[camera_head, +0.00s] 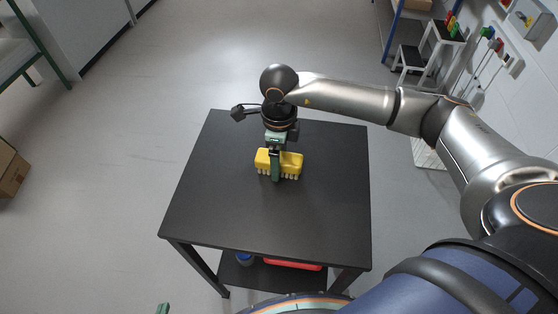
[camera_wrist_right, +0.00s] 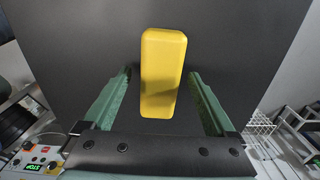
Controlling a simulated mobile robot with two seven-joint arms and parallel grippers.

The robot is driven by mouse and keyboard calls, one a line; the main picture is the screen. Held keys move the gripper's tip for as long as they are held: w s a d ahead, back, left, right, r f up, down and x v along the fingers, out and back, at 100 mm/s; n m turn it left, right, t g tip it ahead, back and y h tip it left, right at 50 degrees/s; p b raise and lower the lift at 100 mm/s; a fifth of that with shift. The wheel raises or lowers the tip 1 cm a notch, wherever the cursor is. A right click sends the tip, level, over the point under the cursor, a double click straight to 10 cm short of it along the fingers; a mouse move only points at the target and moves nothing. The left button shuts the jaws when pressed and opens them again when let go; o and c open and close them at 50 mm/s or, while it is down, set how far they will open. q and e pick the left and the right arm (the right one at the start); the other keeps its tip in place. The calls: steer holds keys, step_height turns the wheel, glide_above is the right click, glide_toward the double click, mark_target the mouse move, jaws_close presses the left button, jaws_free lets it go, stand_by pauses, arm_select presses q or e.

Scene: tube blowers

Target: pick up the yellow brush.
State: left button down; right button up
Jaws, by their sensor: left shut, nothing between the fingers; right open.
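The yellow brush (camera_head: 293,161) sits on the black table (camera_head: 215,215), with pale bristles showing along its lower edge. Its plain yellow top also shows in the right wrist view (camera_wrist_right: 163,75), between the fingers. My right gripper (camera_head: 275,177) points down at the brush, one green finger hiding part of its near side. In the right wrist view my right gripper (camera_wrist_right: 161,80) is open, with a gap on each side of the brush. Of my left gripper (camera_head: 163,308) only a green tip shows at the bottom edge of the head view; it is shut and empty, away from the brush.
The tabletop around the brush is clear. A red item (camera_head: 292,264) and a blue item (camera_head: 244,259) are on a level below the tabletop. A step stool (camera_head: 425,50) stands at the upper right. Open grey floor lies left of the table.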

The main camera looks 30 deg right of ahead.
step_height(320, 180, down, 2)
steer(key=shift+f, duration=0.1)
jaws_close()
stand_by(0.8)
